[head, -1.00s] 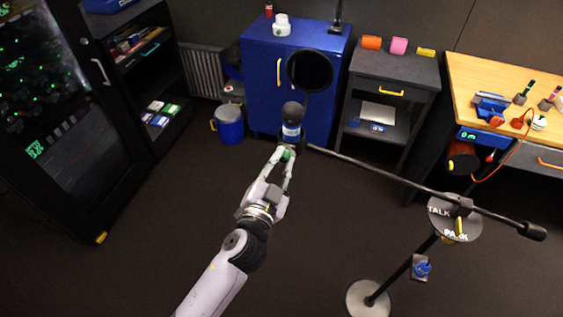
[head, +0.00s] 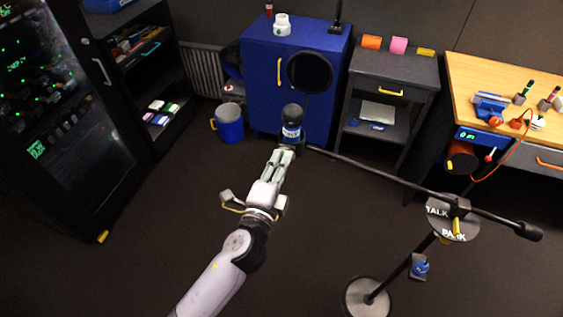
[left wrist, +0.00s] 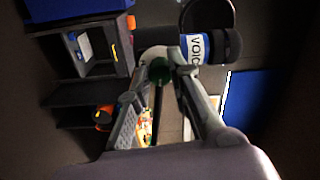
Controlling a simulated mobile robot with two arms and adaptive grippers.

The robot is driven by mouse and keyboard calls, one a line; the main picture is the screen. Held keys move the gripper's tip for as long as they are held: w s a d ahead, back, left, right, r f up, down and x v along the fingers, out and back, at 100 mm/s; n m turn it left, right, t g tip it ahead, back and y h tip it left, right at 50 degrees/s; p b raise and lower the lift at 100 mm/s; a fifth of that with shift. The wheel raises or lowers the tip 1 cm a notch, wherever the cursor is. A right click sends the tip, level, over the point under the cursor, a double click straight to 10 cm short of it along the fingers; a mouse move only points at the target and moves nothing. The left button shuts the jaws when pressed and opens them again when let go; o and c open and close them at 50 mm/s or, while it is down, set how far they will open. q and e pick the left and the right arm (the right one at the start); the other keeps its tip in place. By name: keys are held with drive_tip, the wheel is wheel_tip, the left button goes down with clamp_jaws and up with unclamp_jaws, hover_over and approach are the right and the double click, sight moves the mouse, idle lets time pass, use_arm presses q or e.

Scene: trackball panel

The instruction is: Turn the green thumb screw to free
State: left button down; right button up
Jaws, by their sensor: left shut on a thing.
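The green thumb screw (left wrist: 159,70) shows in the left wrist view, between my left fingertips, beside the microphone. My left gripper (head: 284,152) is shut on it at the left end of the boom; the fingers hide the screw in the head view. In the left wrist view the gripper (left wrist: 160,68) has one finger on each side of the screw. The black microphone (head: 291,118) stands upright just above the fingertips, and its blue and white label (left wrist: 194,48) shows in the left wrist view. My right gripper is in neither view.
The black boom (head: 380,175) runs right from the microphone to a stand with a TALK/PARK plate (head: 452,224). A round pop filter (head: 310,72) stands above the microphone. A blue cabinet (head: 262,95) is behind. The floor around my left arm is clear.

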use_arm(q)
drive_tip(key=shift+m+p, duration=2.4)
drive_tip(key=shift+m, duration=5.9)
drive_tip(key=c, duration=1.5)
unclamp_jaws()
drive_tip(key=shift+o, duration=0.2)
drive_tip(key=shift+s, duration=0.1)
drive_tip(key=v, duration=1.1)
drive_tip(key=shift+s, duration=0.35)
